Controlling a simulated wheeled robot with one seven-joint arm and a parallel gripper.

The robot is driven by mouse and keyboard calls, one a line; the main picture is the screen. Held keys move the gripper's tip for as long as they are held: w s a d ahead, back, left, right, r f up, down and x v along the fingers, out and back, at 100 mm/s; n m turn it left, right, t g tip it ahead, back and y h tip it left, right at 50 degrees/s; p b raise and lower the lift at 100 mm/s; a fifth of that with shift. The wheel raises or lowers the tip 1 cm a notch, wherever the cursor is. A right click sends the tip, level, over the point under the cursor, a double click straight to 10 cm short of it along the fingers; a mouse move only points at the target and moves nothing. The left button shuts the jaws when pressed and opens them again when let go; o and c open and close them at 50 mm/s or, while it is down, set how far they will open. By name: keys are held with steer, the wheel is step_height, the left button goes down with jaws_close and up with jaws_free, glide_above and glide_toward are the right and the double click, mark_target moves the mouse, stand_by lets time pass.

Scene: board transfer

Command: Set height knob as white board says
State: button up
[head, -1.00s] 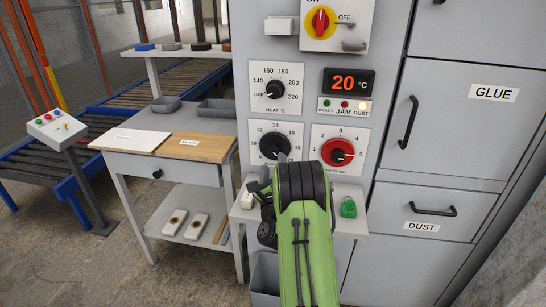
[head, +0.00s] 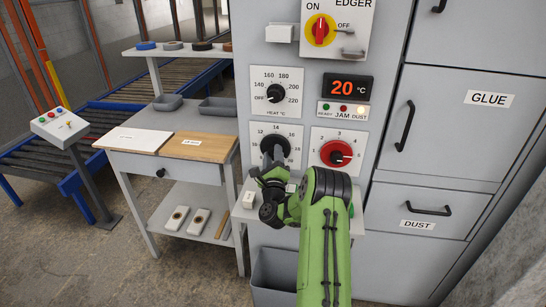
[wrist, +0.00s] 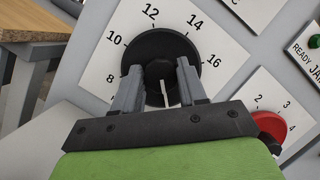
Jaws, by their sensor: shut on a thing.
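The height knob (head: 270,143) is the black dial at lower left of the grey machine's panel. In the wrist view the knob (wrist: 180,45) sits on a white scale plate marked 8, 10, 12, 14, 16. My gripper (head: 274,160) reaches it from below. In the wrist view my gripper (wrist: 160,78) has one finger on each side of the knob's grip, shut on it. A white line shows between the fingers, towards the bottom of the dial. The white board (head: 134,139) lies flat on the table at left; any writing on it is too small to read.
A wooden board (head: 203,149) with a label lies beside the white board. The red knob (head: 336,153) is close right of my gripper. The heat knob (head: 276,93) is above. A ledge (head: 240,211) and a grey bin (head: 275,275) are below.

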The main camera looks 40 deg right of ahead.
steer(key=shift+c, duration=0.8)
steer(key=shift+n+y, duration=0.3)
steer(key=shift+n, duration=0.2)
steer(key=n+g, duration=0.2)
steer(key=n, duration=0.7)
steer(key=n+g+y, duration=0.1)
steer(key=n+g, duration=0.2)
steer(key=n, duration=0.6)
steer(key=n+g, duration=0.3)
steer(key=n, duration=0.6)
steer(key=shift+a+r, duration=0.1)
steer(key=shift+r, duration=0.1)
steer(key=shift+n+g+h, duration=0.4)
steer(key=shift+n+g, duration=0.2)
steer(key=shift+n, duration=1)
